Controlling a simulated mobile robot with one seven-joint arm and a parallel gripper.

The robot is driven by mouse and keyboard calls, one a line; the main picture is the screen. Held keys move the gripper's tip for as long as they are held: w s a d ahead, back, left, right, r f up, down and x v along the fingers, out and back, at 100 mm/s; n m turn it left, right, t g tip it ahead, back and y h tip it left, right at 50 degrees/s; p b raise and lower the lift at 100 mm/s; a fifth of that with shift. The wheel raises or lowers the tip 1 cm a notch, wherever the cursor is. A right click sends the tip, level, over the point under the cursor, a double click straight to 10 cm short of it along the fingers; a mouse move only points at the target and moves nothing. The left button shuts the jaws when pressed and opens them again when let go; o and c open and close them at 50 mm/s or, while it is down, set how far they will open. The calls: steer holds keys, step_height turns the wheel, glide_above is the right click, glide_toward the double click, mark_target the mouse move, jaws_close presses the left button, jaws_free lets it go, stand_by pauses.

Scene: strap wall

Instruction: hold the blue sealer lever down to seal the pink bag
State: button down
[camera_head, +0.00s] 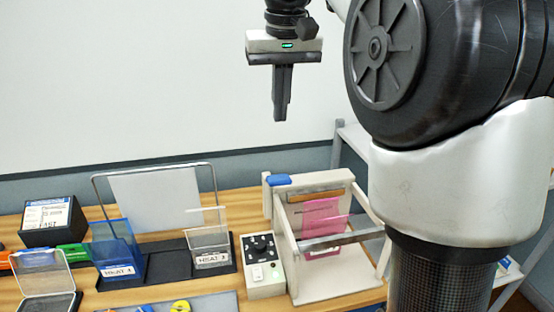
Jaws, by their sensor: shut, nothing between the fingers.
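My gripper (281,118) points straight down with its fingers shut and empty, in the air above the back of the workbench. The cream sealer (318,182) stands on the bench below it and slightly right. A blue piece (279,180), which looks like the lever's end, sits at the sealer's top left, well below my fingertips and apart from them. The pink bag (322,212) is upright inside the sealer frame, behind a clear or metallic bar (340,241). Whether the bag's edge lies in the sealing jaw cannot be told.
A control box (262,262) with dark knobs stands left of the sealer. Further left are a blue clear bin (113,247), a clear holder (207,238), a wire frame (94,193) with a white sheet, and a black box (52,237). My arm covers the right side.

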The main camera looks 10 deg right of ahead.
glide_above(278, 177)
steer(key=f, duration=1.2)
steer(key=shift+s+f+b, duration=0.2)
steer(key=shift+f+b, duration=0.15)
steer(key=shift+f, duration=0.5)
steer(key=shift+f, duration=0.15)
